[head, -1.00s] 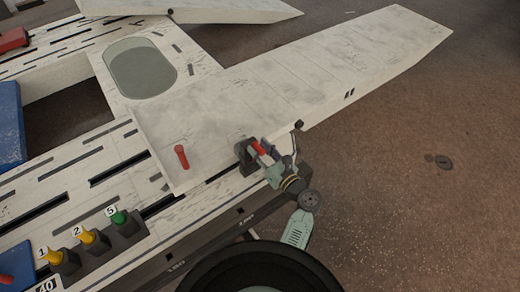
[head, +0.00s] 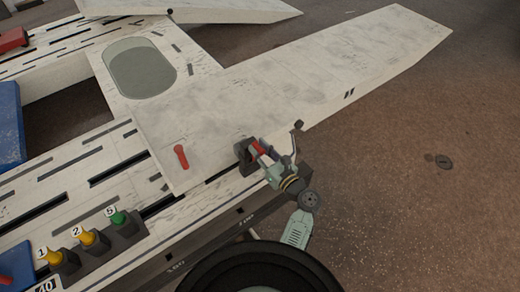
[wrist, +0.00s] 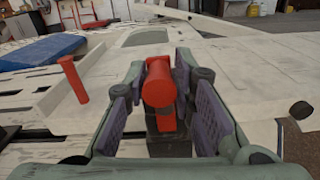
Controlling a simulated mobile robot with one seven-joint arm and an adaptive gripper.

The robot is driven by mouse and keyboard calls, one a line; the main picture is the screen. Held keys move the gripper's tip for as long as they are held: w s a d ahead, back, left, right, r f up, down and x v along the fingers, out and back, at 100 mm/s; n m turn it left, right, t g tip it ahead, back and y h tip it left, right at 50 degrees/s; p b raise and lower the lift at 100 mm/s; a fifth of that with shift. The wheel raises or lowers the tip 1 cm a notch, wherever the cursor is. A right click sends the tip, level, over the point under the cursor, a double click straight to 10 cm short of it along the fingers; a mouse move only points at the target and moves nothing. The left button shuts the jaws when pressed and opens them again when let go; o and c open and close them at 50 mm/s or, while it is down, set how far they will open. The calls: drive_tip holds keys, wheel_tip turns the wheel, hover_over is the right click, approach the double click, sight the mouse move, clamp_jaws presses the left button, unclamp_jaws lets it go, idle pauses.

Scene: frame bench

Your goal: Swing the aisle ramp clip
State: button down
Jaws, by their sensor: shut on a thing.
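A red clip handle (head: 257,148) stands in a dark bracket (head: 243,156) at the near edge of the pale ramp plate (head: 215,110). My gripper (head: 266,152) is shut on this handle, reaching in from the lower right. In the wrist view the round red end of the handle (wrist: 159,88) lies between the purple-padded fingers (wrist: 162,68), with the dark bracket partly hidden beneath it. A second red handle (head: 181,157) stands free on the plate to the left; it also shows in the wrist view (wrist: 72,80).
Yellow knobs (head: 87,233) and a green knob (head: 118,217), with number tags, stand on the slotted bench at lower left. Blue blocks (head: 10,125) lie at the left edge. The ramp (head: 350,60) runs to the upper right. Brown floor (head: 420,210) is open at right.

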drive_tip(key=shift+s+a+f, duration=0.1)
drive_tip(key=shift+s+a, duration=0.1)
drive_tip(key=shift+a, duration=0.1)
drive_tip(key=shift+s+a+f+n+b, duration=0.45)
drive_tip(key=shift+a+f+n+b, duration=0.2)
drive_tip(key=shift+n+b, duration=1.6)
drive_tip(key=shift+s+a+f+n+b, duration=0.6)
drive_tip(key=shift+n+b, duration=0.9)
drive_tip(key=shift+n, duration=1.45)
drive_tip(key=shift+s+a+f+n+b, duration=0.25)
drive_tip(key=shift+a+f+n+b, duration=0.4)
drive_tip(key=shift+n+b, duration=1.6)
drive_tip(key=shift+d+f+n+p, duration=0.1)
drive_tip(key=shift+n+p, duration=0.2)
drive_tip(key=shift+n, duration=0.15)
drive_tip(key=shift+w, duration=0.1)
drive_tip(key=c, duration=1.4)
unclamp_jaws()
